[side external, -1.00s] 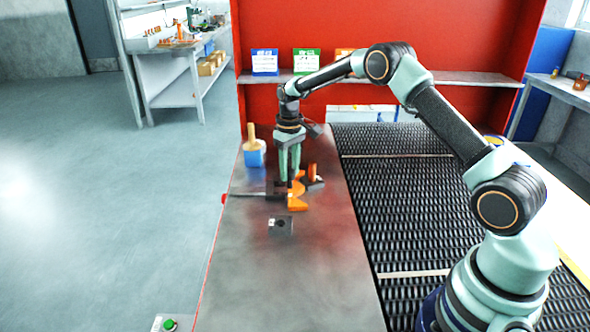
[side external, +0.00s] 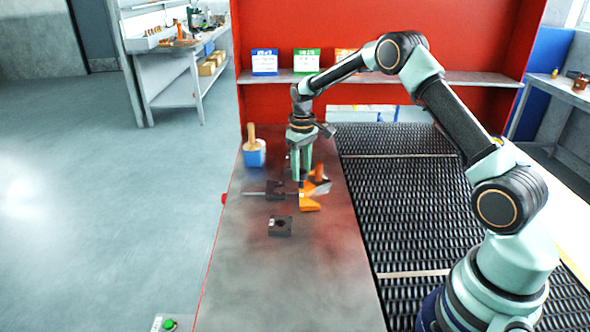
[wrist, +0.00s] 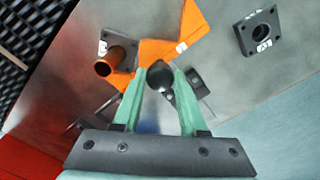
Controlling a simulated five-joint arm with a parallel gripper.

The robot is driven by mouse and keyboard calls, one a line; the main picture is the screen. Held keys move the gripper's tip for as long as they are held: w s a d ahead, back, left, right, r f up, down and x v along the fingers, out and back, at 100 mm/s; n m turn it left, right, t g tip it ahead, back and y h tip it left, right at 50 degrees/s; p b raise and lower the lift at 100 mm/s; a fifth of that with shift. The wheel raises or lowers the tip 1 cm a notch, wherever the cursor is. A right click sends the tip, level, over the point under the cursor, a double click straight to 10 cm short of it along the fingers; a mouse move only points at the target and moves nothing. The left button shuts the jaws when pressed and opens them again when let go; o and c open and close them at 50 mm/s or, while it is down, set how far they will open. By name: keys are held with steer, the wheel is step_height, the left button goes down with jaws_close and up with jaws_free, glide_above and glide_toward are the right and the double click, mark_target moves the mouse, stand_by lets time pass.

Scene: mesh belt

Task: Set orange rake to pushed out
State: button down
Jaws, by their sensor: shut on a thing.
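The orange rake (side external: 308,200) is an angled orange piece on the metal table, at the belt side of a dark block (side external: 275,190) with a thin rod (side external: 253,194). In the wrist view the rake (wrist: 190,28) lies just beyond my fingertips. My gripper (side external: 301,180) points down over it. In the wrist view its green fingers (wrist: 160,80) are closed on a black ball knob (wrist: 160,72). The knob overlaps the rake in the picture; where it joins is hidden.
A dark square plate with a hole (side external: 280,226) lies nearer the camera. An orange-brown tube (wrist: 117,58) stands beside the rake. A blue container with a wooden handle (side external: 254,155) is behind left. The mesh belt (side external: 400,220) runs at right. The near table is clear.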

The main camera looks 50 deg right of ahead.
steer(key=s+d, duration=1.1)
steer(key=shift+s+d+r, duration=0.1)
steer(key=shift+s+d, duration=0.15)
steer(key=shift+d, duration=0.1)
steer(key=shift+c, duration=2.2)
jaws_free()
step_height(320, 180, up, 12)
